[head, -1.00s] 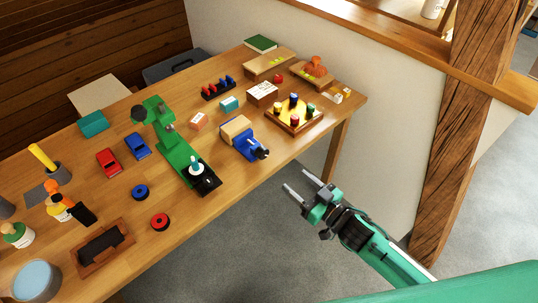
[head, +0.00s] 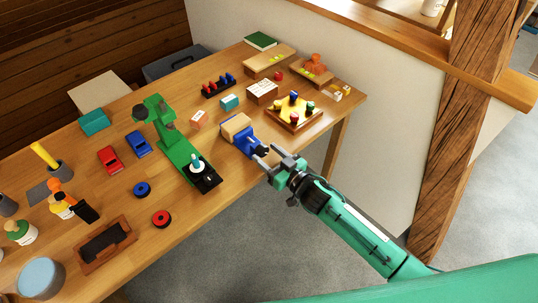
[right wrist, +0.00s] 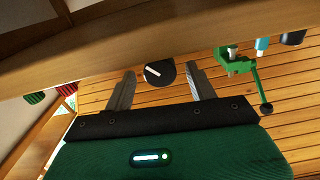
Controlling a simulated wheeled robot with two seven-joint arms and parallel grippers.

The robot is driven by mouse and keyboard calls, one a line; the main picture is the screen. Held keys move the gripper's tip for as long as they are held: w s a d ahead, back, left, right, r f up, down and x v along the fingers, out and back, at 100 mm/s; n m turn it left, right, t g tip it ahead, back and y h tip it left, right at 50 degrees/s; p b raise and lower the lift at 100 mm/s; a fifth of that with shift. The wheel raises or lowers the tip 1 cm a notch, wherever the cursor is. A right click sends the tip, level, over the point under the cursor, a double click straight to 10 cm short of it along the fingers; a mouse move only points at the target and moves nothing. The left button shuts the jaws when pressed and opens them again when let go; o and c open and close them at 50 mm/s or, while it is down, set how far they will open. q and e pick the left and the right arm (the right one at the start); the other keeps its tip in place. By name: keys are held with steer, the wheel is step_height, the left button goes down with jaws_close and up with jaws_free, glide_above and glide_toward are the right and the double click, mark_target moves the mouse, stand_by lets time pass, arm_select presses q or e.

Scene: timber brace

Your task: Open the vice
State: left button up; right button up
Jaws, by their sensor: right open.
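The blue vice (head: 246,142) stands near the front edge of the workbench, with a pale wooden block (head: 236,126) at its far end. Its dark front end (head: 264,150) faces the bench edge. In the right wrist view a round black knob with a white bar (right wrist: 159,72) shows between my fingers, apparently the vice's front. My right gripper (head: 267,158) is open and empty, its fingertips close to the vice's front end. Whether they touch it I cannot tell. My left gripper is not in view. The vice's jaw gap cannot be made out.
A green machine (head: 178,148) with a black base stands left of the vice. A wooden tray with coloured pegs (head: 293,114) is to the right. Several small items cover the workbench (head: 200,222). Free floor lies in front of the bench.

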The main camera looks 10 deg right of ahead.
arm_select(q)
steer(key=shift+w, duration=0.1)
arm_select(e)
steer(key=c, duration=1)
steer(key=shift+n, duration=0.3)
